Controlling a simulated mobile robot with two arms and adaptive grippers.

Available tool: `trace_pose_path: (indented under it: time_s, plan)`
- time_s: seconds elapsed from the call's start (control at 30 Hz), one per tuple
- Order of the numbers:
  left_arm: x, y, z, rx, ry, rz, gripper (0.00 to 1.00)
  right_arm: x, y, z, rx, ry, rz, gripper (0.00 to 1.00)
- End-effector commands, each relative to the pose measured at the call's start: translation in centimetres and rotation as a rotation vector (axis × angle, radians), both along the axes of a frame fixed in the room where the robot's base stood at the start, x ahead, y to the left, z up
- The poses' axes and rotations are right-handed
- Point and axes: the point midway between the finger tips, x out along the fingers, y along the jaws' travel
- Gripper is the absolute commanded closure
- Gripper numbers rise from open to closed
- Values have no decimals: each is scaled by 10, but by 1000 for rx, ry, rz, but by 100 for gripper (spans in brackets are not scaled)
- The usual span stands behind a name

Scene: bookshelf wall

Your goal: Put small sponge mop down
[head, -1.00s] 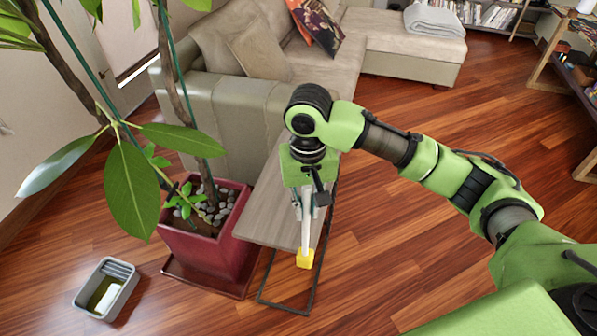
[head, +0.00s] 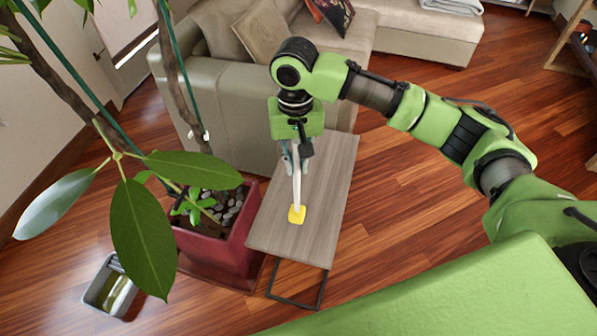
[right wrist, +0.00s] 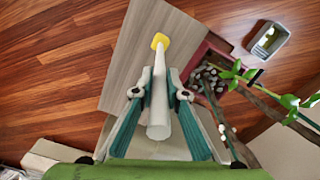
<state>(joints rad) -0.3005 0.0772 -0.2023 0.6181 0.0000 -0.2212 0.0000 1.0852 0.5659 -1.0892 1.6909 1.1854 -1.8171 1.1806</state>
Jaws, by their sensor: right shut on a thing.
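The small sponge mop has a white handle and a yellow sponge head (head: 297,214); it also shows in the right wrist view (right wrist: 160,90). My right gripper (head: 295,160) is shut on its white handle; its two fingers also show in the right wrist view (right wrist: 159,92). The mop points downward, with the yellow head over the grey wooden side table (head: 325,190). I cannot tell whether the head touches the tabletop. My left gripper is not in view.
A red planter (head: 215,245) with a tall leafy plant stands at the table's left side. A grey bucket (head: 112,285) sits on the floor at lower left. A beige sofa (head: 225,110) stands behind the table. Most of the visible tabletop is bare.

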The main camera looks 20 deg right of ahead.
Motion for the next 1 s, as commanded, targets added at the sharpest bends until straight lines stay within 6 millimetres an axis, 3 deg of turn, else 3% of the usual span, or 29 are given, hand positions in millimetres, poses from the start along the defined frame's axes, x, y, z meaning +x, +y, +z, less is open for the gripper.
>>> trace_pose_path:
  time_s: [0.1, 0.17, 0.27, 0.5, 0.77, 0.8, 0.83, 1.0]
  plan:
    - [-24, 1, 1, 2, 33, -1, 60, 1, 0, -10, 1, 0, -1, 100]
    - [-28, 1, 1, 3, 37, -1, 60, 1, 0, -14, 1, 0, -2, 100]
    - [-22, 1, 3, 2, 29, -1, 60, 0, 0, -26, -1, 2, -2, 100]
    - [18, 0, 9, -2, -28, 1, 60, 1, 0, -49, 1, -2, 0, 100]
    - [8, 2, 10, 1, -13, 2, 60, 0, 0, -50, 1, 0, -1, 100]
    - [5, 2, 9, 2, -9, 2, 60, 1, 0, -51, 1, -1, 0, 76]
    - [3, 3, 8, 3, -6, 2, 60, 1, 0, -51, 1, -1, 0, 70]
    - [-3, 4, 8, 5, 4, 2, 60, 1, 0, -50, 1, -1, 0, 70]
